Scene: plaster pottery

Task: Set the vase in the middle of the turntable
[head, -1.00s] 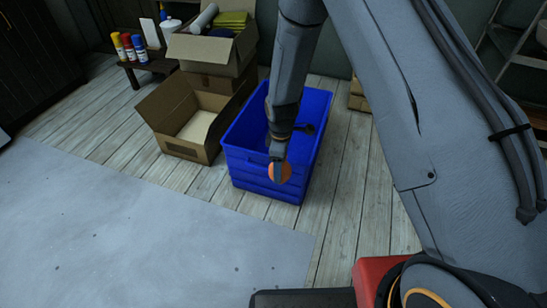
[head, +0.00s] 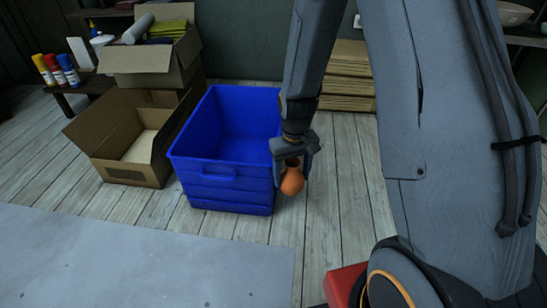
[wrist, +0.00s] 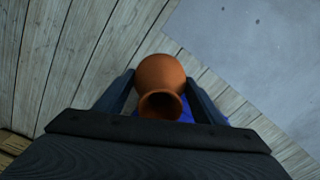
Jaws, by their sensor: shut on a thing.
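My gripper (head: 293,170) is shut on a small orange-brown clay vase (head: 292,183) with a round body and a narrower neck. It holds the vase in the air just right of the blue crate. In the wrist view the vase (wrist: 160,76) sits between the two fingers of the gripper (wrist: 160,95), with its open mouth toward the camera. The turntable is not in view.
The blue crate (head: 202,168) stands open and empty-looking beside the gripper. Open cardboard boxes (head: 125,172) stand left of it, and flat cardboard (head: 347,75) is stacked behind. A low bench with bottles (head: 66,68) is at the far left. The grey floor area (head: 130,262) in front is clear.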

